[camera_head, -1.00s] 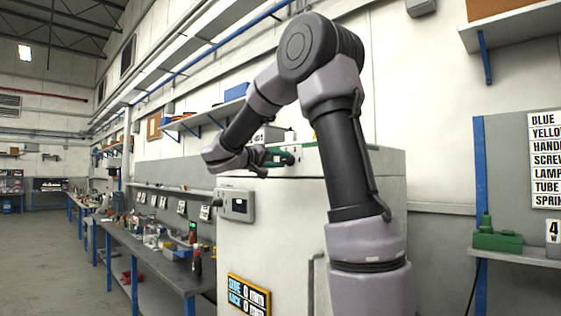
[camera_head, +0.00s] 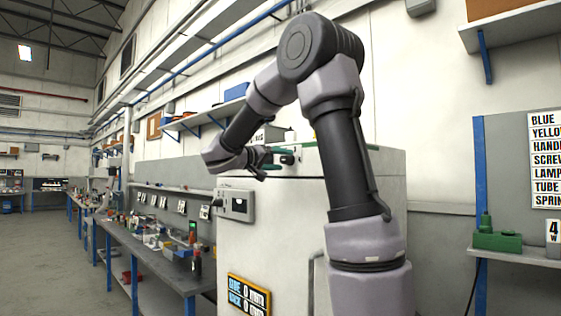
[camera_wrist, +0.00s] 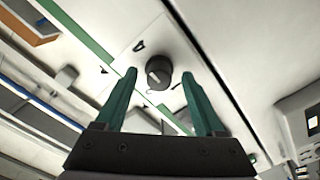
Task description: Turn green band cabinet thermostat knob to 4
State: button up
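The thermostat knob (camera_wrist: 159,73) is round and black with a pale pointer mark, on a white panel with small dark marks around it. A green band (camera_wrist: 78,28) runs across the white surface beside it. My gripper (camera_wrist: 160,75) has two green fingers, spread apart, with the knob framed between their tips in the wrist view. I cannot tell how far the tips are from the knob. In the head view my gripper (camera_head: 282,158) is at the top of the white cabinet (camera_head: 270,255), and the knob cannot be made out there. The marks are too small to read.
A grey control box (camera_head: 236,205) is on the cabinet's front, above a blue and yellow sign (camera_head: 249,296). A cluttered workbench (camera_head: 150,255) stands at left. A shelf with a green tool (camera_head: 497,238) is at right. Open floor lies at far left.

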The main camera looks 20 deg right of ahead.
jog(key=v, duration=1)
jog(key=shift+a, duration=0.4)
jog(key=shift+s, duration=0.15)
jog(key=s+d+f+n+g+y, duration=0.1)
jog(key=s+d+f+g+y, duration=0.15)
jog(key=s+f+y, duration=0.35)
jog(key=s+d+f+n+g+y, duration=0.15)
jog(key=s+d+f, duration=0.25)
jog(key=s, duration=0.4)
jog(key=s+a+f+m+t+y, duration=0.1)
jog(key=s+a+f+t+y, duration=0.3)
jog(key=s+a+y, duration=0.5)
jog(key=shift+a+f+t+y, duration=0.45)
jog(key=shift+a+y, duration=0.4)
jog(key=shift+y, duration=0.4)
jog(key=shift+r+m, duration=0.1)
jog(key=shift+m, duration=0.15)
jog(key=shift+c, duration=0.3)
